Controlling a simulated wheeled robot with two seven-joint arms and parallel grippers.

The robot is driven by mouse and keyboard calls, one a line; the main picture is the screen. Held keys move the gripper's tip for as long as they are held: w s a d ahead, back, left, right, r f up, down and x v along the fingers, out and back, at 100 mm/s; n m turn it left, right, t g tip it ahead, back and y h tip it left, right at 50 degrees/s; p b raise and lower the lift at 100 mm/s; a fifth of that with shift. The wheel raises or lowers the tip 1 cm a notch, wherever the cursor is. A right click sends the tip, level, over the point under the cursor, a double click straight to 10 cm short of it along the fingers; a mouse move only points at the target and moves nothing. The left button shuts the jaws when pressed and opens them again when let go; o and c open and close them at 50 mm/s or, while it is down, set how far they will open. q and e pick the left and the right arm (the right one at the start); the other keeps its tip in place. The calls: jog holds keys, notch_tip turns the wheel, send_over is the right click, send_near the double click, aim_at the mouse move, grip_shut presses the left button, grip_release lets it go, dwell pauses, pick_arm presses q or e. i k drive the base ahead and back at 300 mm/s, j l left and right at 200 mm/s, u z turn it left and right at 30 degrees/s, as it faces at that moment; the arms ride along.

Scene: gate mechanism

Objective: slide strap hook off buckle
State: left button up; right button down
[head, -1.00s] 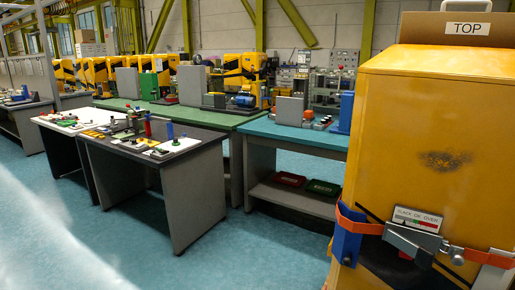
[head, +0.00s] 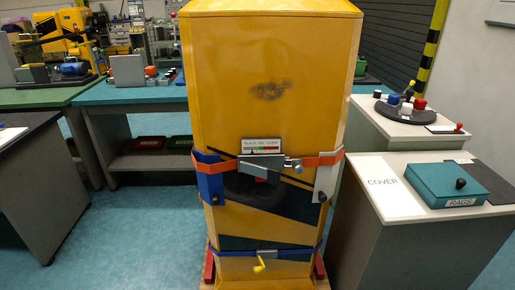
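An orange strap (head: 326,160) runs across the front of a yellow cabinet (head: 225,95) in the head view. A grey metal buckle (head: 262,165) sits on the strap near the middle, with a small rounded metal piece (head: 294,165) at its right end. I cannot tell which part is the hook. A blue bracket (head: 209,178) is at the strap's left end and a pale grey bracket (head: 326,182) at its right end. A gauge plate (head: 261,146) with red and green marks stands just above the buckle. Neither of my grippers is in view.
A lower blue strap (head: 225,251) with a yellow crank (head: 259,265) crosses the cabinet's base. Right are a pale counter (head: 385,205) with a teal rags box (head: 448,185) and a control stand (head: 402,110). Benches stand left; blue floor (head: 150,225) is clear.

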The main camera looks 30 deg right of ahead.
aim_at(298, 164)
jog(key=z, duration=1.4)
